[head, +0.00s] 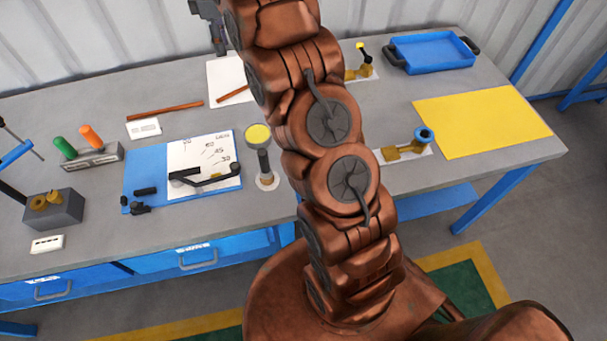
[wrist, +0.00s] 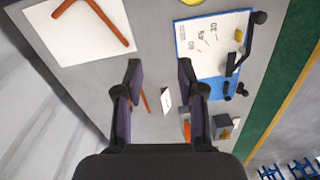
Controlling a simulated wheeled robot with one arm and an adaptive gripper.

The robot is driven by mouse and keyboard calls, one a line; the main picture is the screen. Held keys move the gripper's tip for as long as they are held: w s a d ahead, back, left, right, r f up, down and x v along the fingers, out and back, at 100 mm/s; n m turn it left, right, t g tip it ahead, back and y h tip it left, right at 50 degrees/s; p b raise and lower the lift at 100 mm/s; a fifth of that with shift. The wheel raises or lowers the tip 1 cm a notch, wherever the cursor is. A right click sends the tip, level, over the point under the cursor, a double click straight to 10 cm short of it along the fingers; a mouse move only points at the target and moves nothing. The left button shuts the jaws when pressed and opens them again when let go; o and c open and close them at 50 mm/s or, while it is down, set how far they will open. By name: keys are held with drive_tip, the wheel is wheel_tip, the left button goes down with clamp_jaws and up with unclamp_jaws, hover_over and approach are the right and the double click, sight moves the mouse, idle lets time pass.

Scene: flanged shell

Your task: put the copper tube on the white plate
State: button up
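A straight copper tube (head: 165,110) lies on the grey bench, left of the white plate (head: 216,92). In the wrist view this tube (wrist: 146,101) shows between the fingers, farther off and partly hidden by the left finger. The white plate (wrist: 100,50) is at upper left in the wrist view, with a bent copper tube (wrist: 68,9) lying on it. In the head view my arm covers part of the plate and its bent tube (head: 232,94). My gripper (wrist: 160,68) is open and empty, above the bench. Its dark end shows at the head view's top (head: 217,40).
A small white label card (head: 144,128) lies beside the straight tube. A stand with green and orange handles (head: 88,155), a blue board with an angle chart (head: 150,165) and a yellow-topped post (head: 258,135) stand nearer. A blue tray (head: 430,52) and yellow sheet (head: 480,120) are right.

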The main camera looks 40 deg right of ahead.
drive_tip(key=s+a+r+m, duration=0.2)
drive_tip(key=s+a+m, duration=0.1)
drive_tip(key=s, duration=0.8)
drive_tip(key=s+a+r+m, duration=0.3)
drive_tip(key=s+a, duration=0.1)
drive_tip(key=s, duration=0.8)
drive_tip(key=s+a+f+m, duration=0.1)
drive_tip(key=s+f+m, duration=0.2)
drive_tip(key=s, duration=0.8)
drive_tip(key=s+a+f+m+g, duration=0.1)
drive_tip(key=s+f+m, duration=0.1)
drive_tip(key=s, duration=1)
drive_tip(key=shift+f+m, duration=0.4)
drive_tip(key=shift+f, duration=0.3)
drive_tip(key=shift+s+a, duration=0.1)
drive_tip(key=shift+f+b, duration=0.45)
